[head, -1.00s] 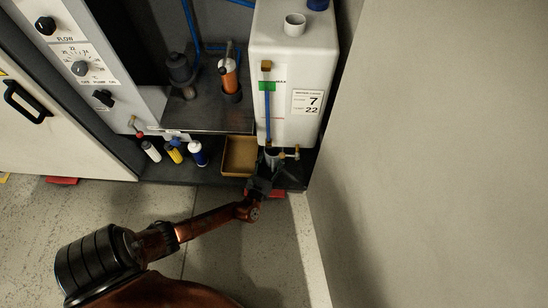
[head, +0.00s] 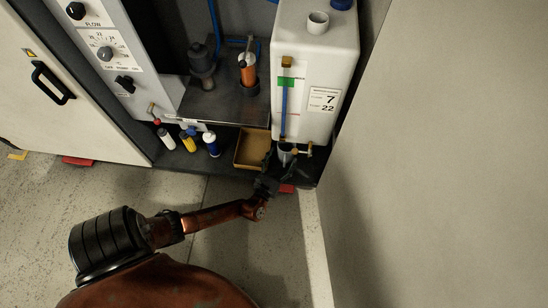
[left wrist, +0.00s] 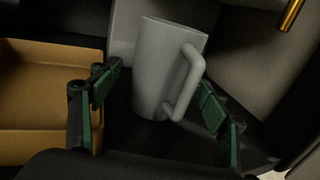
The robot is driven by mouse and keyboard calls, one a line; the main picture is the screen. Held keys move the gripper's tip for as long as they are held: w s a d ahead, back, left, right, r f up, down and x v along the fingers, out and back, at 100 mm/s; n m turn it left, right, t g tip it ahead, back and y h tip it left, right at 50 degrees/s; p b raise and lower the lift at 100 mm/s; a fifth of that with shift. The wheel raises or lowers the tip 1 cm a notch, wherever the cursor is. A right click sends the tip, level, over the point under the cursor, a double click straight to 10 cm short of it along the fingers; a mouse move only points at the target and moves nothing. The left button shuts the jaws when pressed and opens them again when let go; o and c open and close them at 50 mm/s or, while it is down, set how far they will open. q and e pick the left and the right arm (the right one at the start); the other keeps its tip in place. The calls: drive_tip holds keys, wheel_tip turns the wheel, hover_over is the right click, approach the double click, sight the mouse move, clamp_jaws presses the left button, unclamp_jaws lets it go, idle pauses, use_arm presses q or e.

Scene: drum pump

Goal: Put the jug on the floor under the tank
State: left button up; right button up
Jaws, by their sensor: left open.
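The grey jug (left wrist: 160,70) stands nearly upright in the left wrist view, its handle to the right. In the head view the jug (head: 286,156) is small, on the dark base below the front of the white tank (head: 308,80). My left gripper (head: 279,172) is at the jug, in front of the tank. In the left wrist view my left gripper (left wrist: 158,97) is open, one green-padded finger on each side of the jug, with a gap on the left. Whether the right finger touches the handle cannot be told. My right gripper is not in view.
A tan open tray (head: 250,150) sits close left of the jug, beside my left finger in the wrist view. Several small bottles (head: 188,142) stand further left. A plain wall (head: 430,150) bounds the right.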

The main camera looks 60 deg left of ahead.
use_arm(q)
drive_tip(key=p+v, duration=0.1)
drive_tip(key=v, duration=0.3)
drive_tip(key=p+v, duration=0.1)
drive_tip(key=v, duration=0.3)
drive_tip(key=shift+d+r, duration=0.1)
drive_tip(key=shift+r, duration=0.15)
drive_tip(key=shift+s+d+f, duration=0.15)
drive_tip(key=shift+s+d, duration=0.15)
drive_tip(key=shift+s, duration=0.3)
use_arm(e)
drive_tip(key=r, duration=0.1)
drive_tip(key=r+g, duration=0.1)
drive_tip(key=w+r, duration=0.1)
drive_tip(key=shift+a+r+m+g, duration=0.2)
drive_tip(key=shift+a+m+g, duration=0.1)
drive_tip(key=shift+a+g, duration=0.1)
